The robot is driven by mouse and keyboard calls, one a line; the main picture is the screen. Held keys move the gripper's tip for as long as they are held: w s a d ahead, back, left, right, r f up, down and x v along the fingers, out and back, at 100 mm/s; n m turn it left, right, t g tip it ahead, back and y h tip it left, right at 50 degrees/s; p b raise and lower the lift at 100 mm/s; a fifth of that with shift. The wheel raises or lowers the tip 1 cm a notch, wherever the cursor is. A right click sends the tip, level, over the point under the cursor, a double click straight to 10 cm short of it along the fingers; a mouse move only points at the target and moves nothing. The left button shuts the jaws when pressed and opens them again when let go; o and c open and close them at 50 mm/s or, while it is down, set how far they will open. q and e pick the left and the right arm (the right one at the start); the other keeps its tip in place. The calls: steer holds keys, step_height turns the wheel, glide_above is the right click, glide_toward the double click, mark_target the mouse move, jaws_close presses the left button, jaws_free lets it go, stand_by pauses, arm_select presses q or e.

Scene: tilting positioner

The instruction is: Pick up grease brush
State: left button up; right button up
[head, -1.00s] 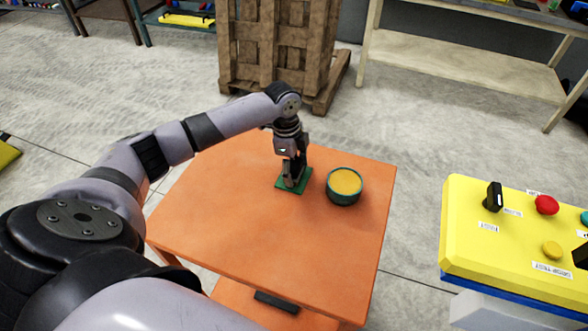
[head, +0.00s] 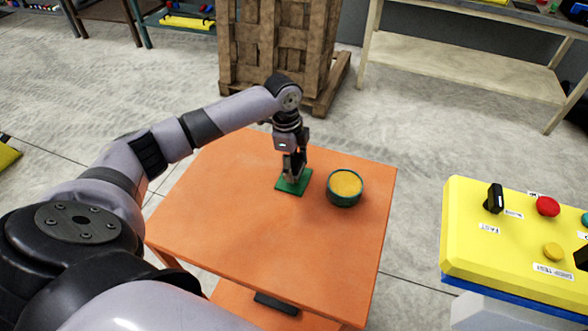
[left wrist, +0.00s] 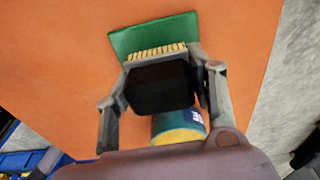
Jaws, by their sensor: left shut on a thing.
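The grease brush (left wrist: 158,82) shows in the left wrist view as a dark block with a row of tan bristles. My left gripper (left wrist: 160,75) is shut on it, one finger on each side. In the head view my left gripper (head: 293,176) is over the green mat (head: 290,187), and the brush is mostly hidden by the fingers. The mat also shows in the left wrist view (left wrist: 150,36), beyond the bristles. The brush appears a little above the mat. My right gripper is not in view.
A round green tub (head: 344,196) with yellow content stands right of the mat on the orange table (head: 230,220). A yellow control panel (head: 475,235) with knobs and buttons is at the right. A wooden pallet stack (head: 275,45) stands behind the table. The table's left part is clear.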

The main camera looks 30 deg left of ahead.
mark_target(294, 159)
arm_select(q)
step_height(294, 159, up, 18)
steer(key=b, duration=0.1)
steer(key=shift+b, duration=0.3)
steer(key=o, duration=0.7)
steer(key=c, duration=0.5)
